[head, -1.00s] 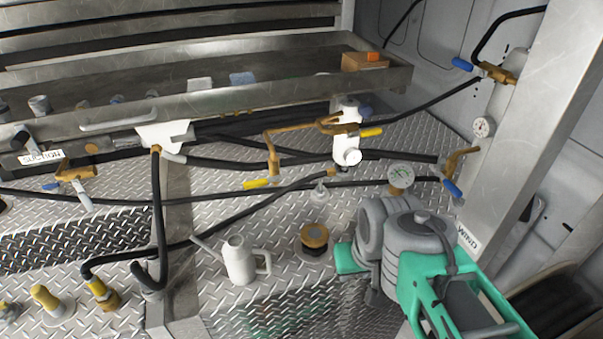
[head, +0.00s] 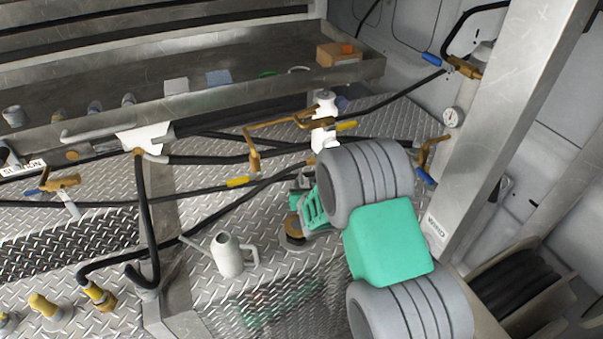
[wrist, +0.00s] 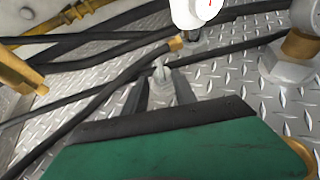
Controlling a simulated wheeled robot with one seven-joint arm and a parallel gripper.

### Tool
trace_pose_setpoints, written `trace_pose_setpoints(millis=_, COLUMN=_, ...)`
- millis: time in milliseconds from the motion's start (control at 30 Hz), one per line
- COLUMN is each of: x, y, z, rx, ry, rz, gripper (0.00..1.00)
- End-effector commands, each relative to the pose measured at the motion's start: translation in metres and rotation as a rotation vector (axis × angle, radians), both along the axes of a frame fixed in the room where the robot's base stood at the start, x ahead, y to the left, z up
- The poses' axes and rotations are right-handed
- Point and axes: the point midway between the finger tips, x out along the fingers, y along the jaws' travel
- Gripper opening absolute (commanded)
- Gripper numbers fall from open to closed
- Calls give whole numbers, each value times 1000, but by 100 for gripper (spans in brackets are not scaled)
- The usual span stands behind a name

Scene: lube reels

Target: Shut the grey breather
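The grey breather (wrist: 160,82) is a small pale grey fitting with a narrow top, standing on the tread-plate deck in the wrist view. My gripper (wrist: 162,88) has its two dark fingers apart, one on each side of the breather. I cannot tell whether either finger touches it. In the head view my gripper (head: 303,180) reaches down to the deck behind the brown cap, and my arm and gripper largely hide the breather there.
A white filter (head: 323,125) with a brass valve stands just behind my gripper. A brown cap (head: 291,231) and a white oil can (head: 228,255) stand in front and left. Black hoses (head: 205,160) cross the deck. A steel post (head: 500,120) rises at right.

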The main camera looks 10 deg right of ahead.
Motion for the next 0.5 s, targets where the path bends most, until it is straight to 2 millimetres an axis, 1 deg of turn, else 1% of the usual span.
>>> trace_pose_setpoints(millis=67, x=4, y=0, z=-2, rx=-32, ry=-7, rz=15, gripper=33)
trace_pose_setpoints(millis=167, x=16, y=-1, z=-7, rx=-35, ry=-8, rz=16, gripper=33)
trace_pose_setpoints(millis=400, x=56, y=-4, z=-23, rx=-32, ry=-7, rz=14, gripper=33)
trace_pose_setpoints(millis=500, x=67, y=-4, z=-28, rx=-32, ry=-7, rz=14, gripper=33)
